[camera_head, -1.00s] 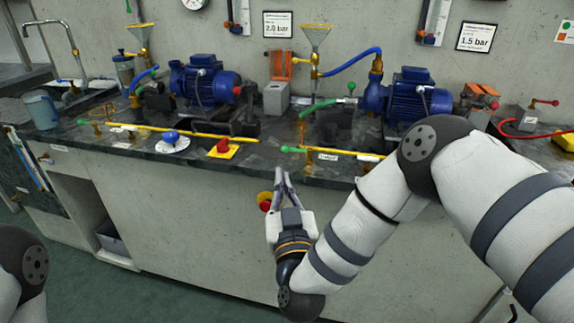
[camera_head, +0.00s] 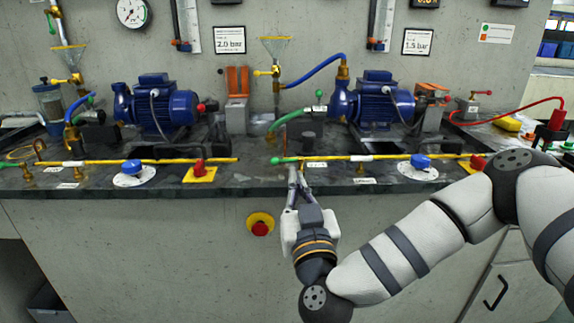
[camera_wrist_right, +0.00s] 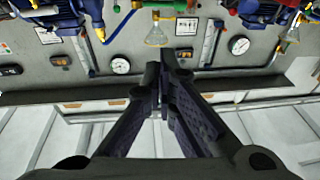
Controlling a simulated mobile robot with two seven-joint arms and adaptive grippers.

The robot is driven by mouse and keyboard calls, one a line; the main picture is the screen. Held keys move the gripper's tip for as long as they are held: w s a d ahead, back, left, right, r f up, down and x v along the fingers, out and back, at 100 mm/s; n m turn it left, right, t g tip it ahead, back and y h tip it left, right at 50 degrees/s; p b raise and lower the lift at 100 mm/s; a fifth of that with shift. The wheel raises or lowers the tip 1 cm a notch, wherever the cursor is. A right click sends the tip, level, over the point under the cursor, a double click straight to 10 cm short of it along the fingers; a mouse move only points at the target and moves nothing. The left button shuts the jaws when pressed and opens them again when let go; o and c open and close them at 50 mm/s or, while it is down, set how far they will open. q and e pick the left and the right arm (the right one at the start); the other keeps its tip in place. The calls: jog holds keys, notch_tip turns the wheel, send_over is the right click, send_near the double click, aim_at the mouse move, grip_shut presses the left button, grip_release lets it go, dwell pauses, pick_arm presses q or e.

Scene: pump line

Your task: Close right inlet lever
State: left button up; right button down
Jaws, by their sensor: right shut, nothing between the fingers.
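A green-handled lever (camera_head: 284,160) is at the left end of the right yellow pipe (camera_head: 335,158), by the bench's front edge. A small label (camera_head: 317,165) is beside it, too small to read. Another green-tipped handle (camera_head: 318,94) stands above the green hose of the right pump (camera_head: 378,100). I cannot tell from the labels which is the right inlet lever. My right gripper (camera_head: 297,172) is shut and empty, pointing up at the bench edge just below the front green lever. Whether it touches is unclear. The right wrist view shows its closed fingers (camera_wrist_right: 164,58). My left gripper is out of view.
A red emergency button (camera_head: 260,228) on a yellow base is on the bench front, left of my right gripper. Blue knobs (camera_head: 420,161) and red switches (camera_head: 198,167) line the bench edge. A funnel (camera_head: 276,48) stands behind. The floor side in front of the bench is open.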

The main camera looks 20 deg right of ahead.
jog(key=r, duration=0.1)
send_over(287, 181)
jog(key=s, duration=0.4)
jog(key=w+f, duration=0.1)
jog(key=w+f+b, duration=0.1)
jog(key=w, duration=0.1)
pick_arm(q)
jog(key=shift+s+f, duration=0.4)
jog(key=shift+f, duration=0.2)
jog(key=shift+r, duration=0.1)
pick_arm(e)
jog(key=shift+w+a+m+h+p, duration=0.2)
jog(key=shift+w+m+h+p, duration=0.25)
jog(key=shift+h+p, duration=0.15)
jog(key=shift+w+m+g+h+p, duration=0.2)
jog(key=shift+m+g+h+p, duration=0.15)
jog(key=shift+h, duration=0.35)
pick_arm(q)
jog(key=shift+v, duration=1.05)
pick_arm(e)
jog(key=shift+d, duration=0.15)
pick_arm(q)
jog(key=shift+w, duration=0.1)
pick_arm(e)
jog(key=shift+f, duration=0.1)
